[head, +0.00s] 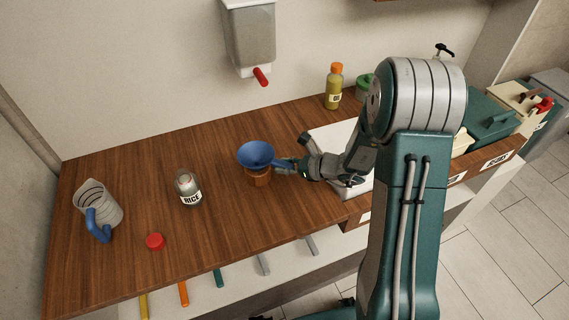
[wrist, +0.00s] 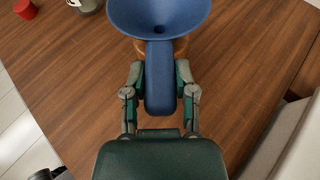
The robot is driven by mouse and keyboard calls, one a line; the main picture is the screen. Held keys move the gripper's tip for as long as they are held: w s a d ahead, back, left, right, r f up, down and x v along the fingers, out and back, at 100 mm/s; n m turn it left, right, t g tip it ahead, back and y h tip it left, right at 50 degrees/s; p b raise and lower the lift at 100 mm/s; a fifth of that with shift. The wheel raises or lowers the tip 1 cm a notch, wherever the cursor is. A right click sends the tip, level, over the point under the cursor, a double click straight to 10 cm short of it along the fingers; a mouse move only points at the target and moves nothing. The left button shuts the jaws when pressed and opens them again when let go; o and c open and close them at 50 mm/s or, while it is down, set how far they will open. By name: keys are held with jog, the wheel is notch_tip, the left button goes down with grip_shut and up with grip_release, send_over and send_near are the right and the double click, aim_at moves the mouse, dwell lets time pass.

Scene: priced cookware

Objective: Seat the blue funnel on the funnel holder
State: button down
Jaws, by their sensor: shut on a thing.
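The blue funnel (head: 257,154) is upright, its wide mouth facing up, over the brown funnel holder (head: 259,178) on the wooden counter. My gripper (head: 284,165) comes in from the right and is shut on the funnel's handle. In the wrist view the funnel (wrist: 160,18) is at the top, with its handle between the two fingers of my gripper (wrist: 160,85). A bit of the brown holder (wrist: 181,45) shows under the funnel there. The funnel hides the holder's top and its own spout, so I cannot tell whether it rests on the holder.
Left of the holder stand a jar labelled RICE (head: 189,188), a red lid (head: 155,241) and a measuring jug (head: 98,209) with a blue handle. A dispenser (head: 249,38) hangs on the wall. A bottle (head: 334,87) with an orange cap stands at the back. A white board (head: 333,135) lies right.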

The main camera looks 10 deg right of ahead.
jog(key=shift+f, duration=0.3)
jog(key=shift+c, duration=1.7)
grip_release()
jog(key=o, duration=0.3)
jog(key=shift+o, duration=0.2)
jog(key=v, duration=1.2)
